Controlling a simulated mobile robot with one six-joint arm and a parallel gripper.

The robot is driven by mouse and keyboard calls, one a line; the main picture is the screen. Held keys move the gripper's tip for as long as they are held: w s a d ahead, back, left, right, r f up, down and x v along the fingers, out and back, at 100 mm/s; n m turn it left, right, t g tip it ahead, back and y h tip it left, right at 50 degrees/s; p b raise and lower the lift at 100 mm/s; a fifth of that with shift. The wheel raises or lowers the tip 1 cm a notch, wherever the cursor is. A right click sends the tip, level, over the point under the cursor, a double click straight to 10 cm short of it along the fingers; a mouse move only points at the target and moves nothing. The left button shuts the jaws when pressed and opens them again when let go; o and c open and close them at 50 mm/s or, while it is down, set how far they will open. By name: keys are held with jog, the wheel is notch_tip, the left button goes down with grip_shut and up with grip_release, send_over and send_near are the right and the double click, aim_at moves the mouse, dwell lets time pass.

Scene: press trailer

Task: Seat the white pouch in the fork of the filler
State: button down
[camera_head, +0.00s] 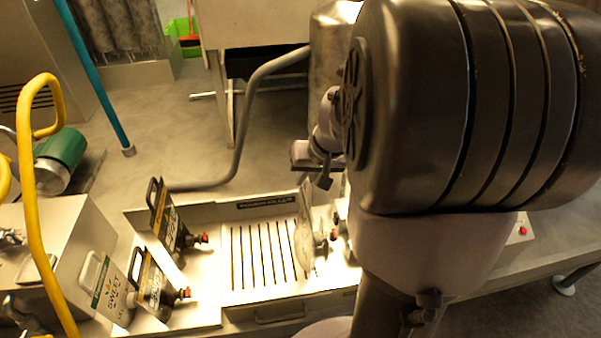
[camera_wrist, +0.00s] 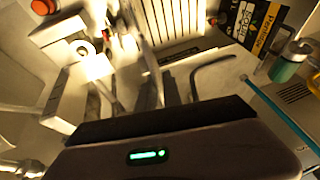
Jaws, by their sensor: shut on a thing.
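The white pouch (camera_head: 304,238) is upright and seen nearly edge-on above the right part of the slotted tray, its red-tipped spout facing right. My gripper (camera_head: 322,181) is at the pouch's top edge and shut on it; the exact grip is hard to see. In the wrist view the pouch (camera_wrist: 148,48) is a thin pale strip beyond my gripper (camera_wrist: 145,92). The filler (camera_wrist: 75,98) is the pale equipment beside the pouch. In the head view my arm hides most of it. I cannot make out the fork clearly, nor whether the spout touches it.
The slotted tray (camera_head: 232,291) has raised walls. Left of it stand a black pouch (camera_head: 168,222), a black-and-gold pouch (camera_head: 151,286) and a white labelled pouch (camera_head: 108,288). A yellow hose (camera_head: 26,175) and a grey bent pipe (camera_head: 240,120) rise nearby.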

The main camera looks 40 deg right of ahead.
jog(key=c, duration=1.4)
grip_release()
jog(key=shift+c, duration=0.2)
jog(key=d+p+v, duration=0.1)
jog(key=p+v, duration=0.4)
jog(key=v, duration=1.2)
jog(key=s+a+f+y+b, duration=0.1)
jog(key=a+f+b, duration=0.3)
jog(key=a, duration=0.5)
jog(key=s+a+f+n+b, duration=0.1)
jog(key=s+a+f+b, duration=0.1)
jog(key=a+f+b, duration=0.3)
jog(key=s+a+f+n+y+b, duration=0.1)
jog(key=a+f+b, duration=0.4)
jog(key=a, duration=0.8)
notch_tip(320, 180, down, 2)
jog(key=shift+s+a+f+t+y, duration=0.15)
jog(key=shift+s+t+y, duration=0.2)
jog(key=shift+s, duration=0.25)
